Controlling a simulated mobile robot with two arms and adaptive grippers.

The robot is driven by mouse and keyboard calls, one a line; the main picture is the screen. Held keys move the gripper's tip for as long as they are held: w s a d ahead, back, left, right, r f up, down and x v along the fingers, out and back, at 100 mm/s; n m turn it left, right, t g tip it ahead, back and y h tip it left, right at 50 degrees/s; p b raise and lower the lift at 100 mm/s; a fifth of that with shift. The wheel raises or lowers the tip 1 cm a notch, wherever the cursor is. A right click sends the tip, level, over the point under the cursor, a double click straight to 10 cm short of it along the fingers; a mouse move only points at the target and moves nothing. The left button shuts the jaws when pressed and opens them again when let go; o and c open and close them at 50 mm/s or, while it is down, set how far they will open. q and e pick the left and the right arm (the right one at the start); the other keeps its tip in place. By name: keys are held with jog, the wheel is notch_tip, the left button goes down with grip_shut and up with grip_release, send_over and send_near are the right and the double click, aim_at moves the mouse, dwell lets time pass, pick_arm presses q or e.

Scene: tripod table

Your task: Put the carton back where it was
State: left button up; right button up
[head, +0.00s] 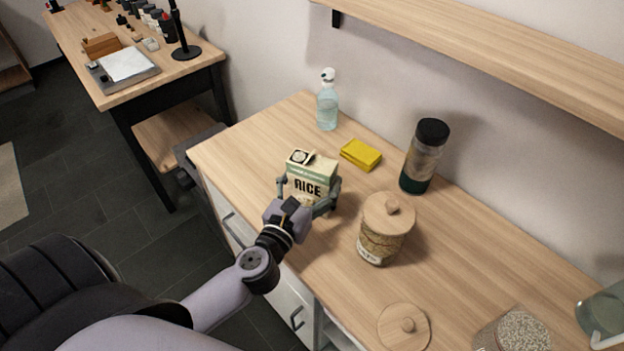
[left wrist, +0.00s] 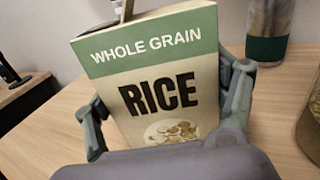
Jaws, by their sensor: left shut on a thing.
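The rice carton (head: 312,177) is a cream box with a green band and dark "RICE" lettering, near the counter's left part in the head view. My left gripper (head: 308,197) is shut on it, with one finger on each side. In the left wrist view the carton (left wrist: 160,70) fills the middle, slightly tilted in the picture, between the fingers of the left gripper (left wrist: 165,110). The carton's base is hidden behind the gripper, so I cannot tell whether it touches the counter. My right gripper is not in view.
On the wooden counter (head: 500,275) stand a spray bottle (head: 327,105), a yellow sponge (head: 361,154), a dark-lidded bottle (head: 424,158), a wooden-lidded jar (head: 384,235), a loose lid (head: 403,327) and an open grain jar (head: 515,332). A shelf (head: 500,45) overhangs the back.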

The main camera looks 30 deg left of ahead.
pick_arm(q)
jog(key=o, duration=1.4)
jog(key=shift+r, duration=0.1)
jog(key=s+b, duration=0.1)
jog(key=s, duration=0.2)
jog(key=s+b, duration=0.1)
jog(key=s, duration=0.2)
jog(key=s+b, duration=0.1)
jog(key=s, duration=0.3)
jog(key=shift+s+d+b, duration=0.1)
jog(key=shift+d+b, duration=0.2)
jog(key=shift+s+r+b, duration=0.1)
jog(key=shift+s+b, duration=0.2)
jog(key=shift+s, duration=0.6)
